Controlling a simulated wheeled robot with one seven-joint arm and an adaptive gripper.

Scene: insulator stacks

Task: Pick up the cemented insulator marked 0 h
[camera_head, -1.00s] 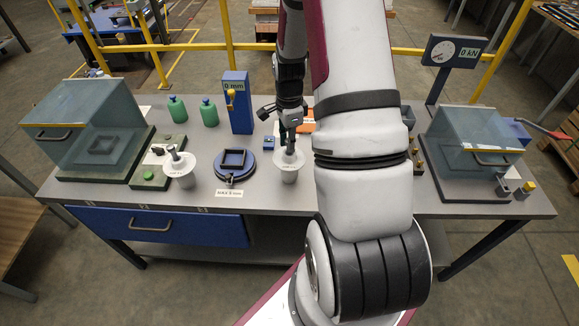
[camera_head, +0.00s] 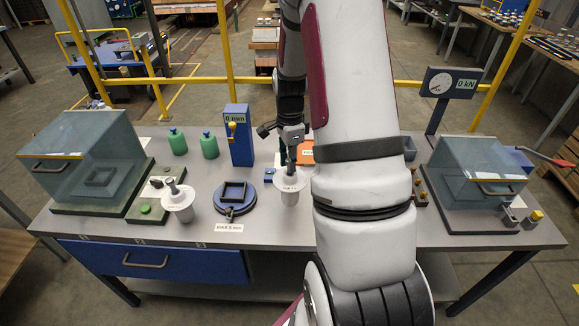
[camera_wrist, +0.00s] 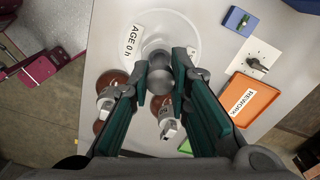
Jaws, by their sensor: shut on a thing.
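The white insulator (camera_head: 289,186) has a grey metal top and is at the right of the blue ring stand in the head view. In the wrist view its label (camera_wrist: 131,43) reads "AGE 0 h" on the pale round disc (camera_wrist: 185,28). My gripper (camera_wrist: 163,77) is shut on its metal top from above; the gripper also shows in the head view (camera_head: 291,163). The insulator hangs roughly upright and looks slightly above the table. A second white insulator (camera_head: 178,203) stands at the left by the green base; its label is too small to read.
The blue ring stand (camera_head: 248,197) and blue "0 mm" gauge (camera_head: 238,144) are left of the held insulator. An orange "REWORK" tray (camera_wrist: 259,91) lies close by. Clear-covered boxes stand at left (camera_head: 70,160) and right (camera_head: 465,185).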

